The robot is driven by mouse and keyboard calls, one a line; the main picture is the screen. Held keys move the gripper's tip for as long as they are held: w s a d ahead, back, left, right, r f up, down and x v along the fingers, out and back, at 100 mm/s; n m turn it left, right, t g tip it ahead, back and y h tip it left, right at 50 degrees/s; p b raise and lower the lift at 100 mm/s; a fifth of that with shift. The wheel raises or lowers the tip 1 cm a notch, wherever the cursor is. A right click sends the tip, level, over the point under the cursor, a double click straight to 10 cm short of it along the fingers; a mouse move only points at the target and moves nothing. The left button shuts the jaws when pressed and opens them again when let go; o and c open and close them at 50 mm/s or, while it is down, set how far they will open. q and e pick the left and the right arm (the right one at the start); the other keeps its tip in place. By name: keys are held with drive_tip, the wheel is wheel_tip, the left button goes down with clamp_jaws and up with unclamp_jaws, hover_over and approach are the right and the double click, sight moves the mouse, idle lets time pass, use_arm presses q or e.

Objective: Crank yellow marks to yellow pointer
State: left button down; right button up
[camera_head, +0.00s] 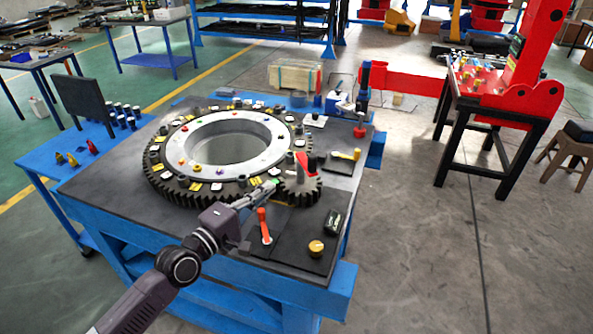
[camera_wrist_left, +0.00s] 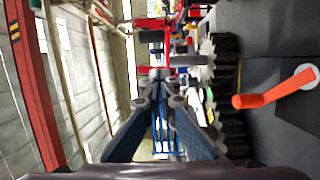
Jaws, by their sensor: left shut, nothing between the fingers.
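A large dark toothed ring (camera_head: 172,188) with a pale inner rim lies flat on the table, carrying small yellow and white marks. A smaller dark gear (camera_head: 302,187) meshes at its right and also shows in the left wrist view (camera_wrist_left: 228,75). An orange-red crank handle (camera_head: 263,224) stands on the front panel; it also shows in the left wrist view (camera_wrist_left: 275,91). I cannot tell for sure which part is the yellow pointer. My left gripper (camera_head: 272,187) is shut and empty, above the ring's front-right edge, apart from the crank. My right gripper is out of view.
A yellow knob (camera_head: 316,248) and a small black box (camera_head: 334,221) sit right of the crank. A yellow-ended piece (camera_head: 346,155) lies on the table's right side. A blue side table (camera_head: 55,165) stands left.

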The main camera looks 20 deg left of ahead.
use_arm(q)
drive_tip(key=w+d+p, duration=0.3)
drive_tip(key=w+d, duration=0.2)
drive_tip(key=w, duration=0.3)
drive_tip(key=shift+w+d, duration=0.2)
drive_tip(key=shift+w, duration=0.05)
